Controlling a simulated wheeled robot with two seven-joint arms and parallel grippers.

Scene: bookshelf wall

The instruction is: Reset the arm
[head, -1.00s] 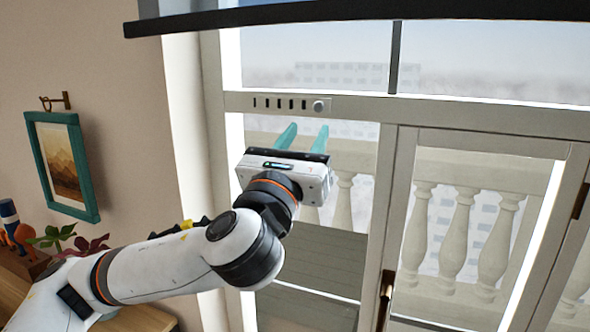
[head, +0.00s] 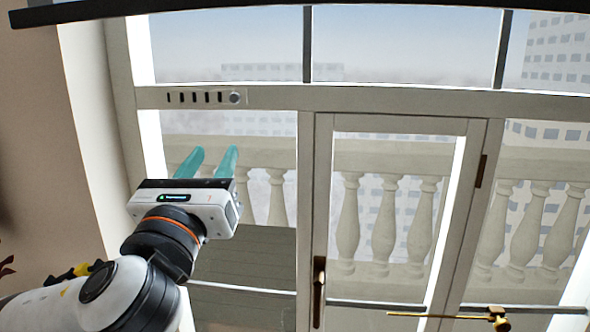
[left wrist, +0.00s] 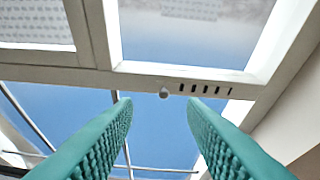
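My left gripper (head: 212,163) is in the head view at the left, raised in front of the window. Its two teal fingers stand apart and point up, with nothing between them. In the left wrist view the same open fingers (left wrist: 160,108) reach up from the bottom, with empty space between them. A slotted panel with a round knob (head: 235,97) sits on the window's crossbar, above the fingers in the head view. The knob also shows in the left wrist view (left wrist: 164,93), beyond the fingertips. The fingers appear apart from it. My right gripper is in neither view.
A glazed balcony door (head: 395,220) with a dark handle (head: 319,290) stands right of my left arm. A brass rod-like fitting (head: 497,318) shows at the lower right. A stone balustrade (head: 348,220) stands outside. A dark bar (head: 230,7) runs along the top.

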